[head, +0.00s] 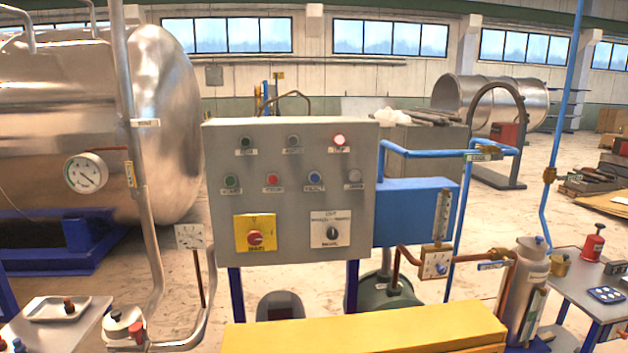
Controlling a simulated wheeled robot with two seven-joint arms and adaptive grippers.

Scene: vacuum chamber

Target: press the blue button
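The blue button (315,178) is on the front of a grey control panel (218,150), in the panel's second row. A red button (272,180) and a green button (231,182) are to its left, and a pale grey button (353,177) is to its right. Nothing covers the blue button, and its small label below is too blurred to read surely. Neither of my grippers shows in the head view.
A lit red lamp (339,139), a red knob on a yellow plate (255,233) and a black selector (332,233) share the panel. A yellow bench (365,335) stands in front below. Pipes and a gauge (86,173) flank the panel. The space directly before the buttons looks clear.

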